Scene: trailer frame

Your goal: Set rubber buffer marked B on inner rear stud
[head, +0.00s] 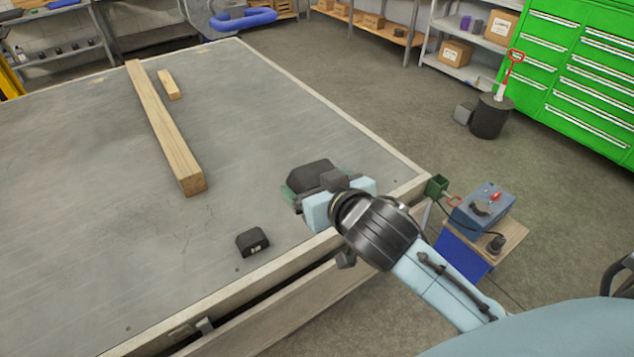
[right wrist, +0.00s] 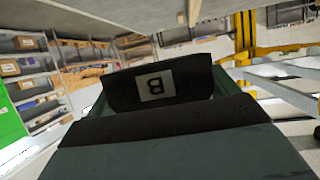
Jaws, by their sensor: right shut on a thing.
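A black rubber buffer (head: 312,173) is held in my right gripper (head: 322,188), above the right part of the grey trailer bed near its edge. In the right wrist view the buffer (right wrist: 190,78) shows a pale label with a "B", upside down in the picture, beyond the dark green gripper (right wrist: 170,112). The gripper is shut on it. A second black buffer (head: 252,241) with a small pale label lies on the bed near the front edge; its marking is too small to read. I cannot make out the inner rear stud. My left gripper is not in view.
The trailer bed (head: 80,180) carries a long wooden beam (head: 165,130) and a short wood piece (head: 169,84). A blue box with a red switch (head: 485,206) stands on a small stand beyond the bed's right edge.

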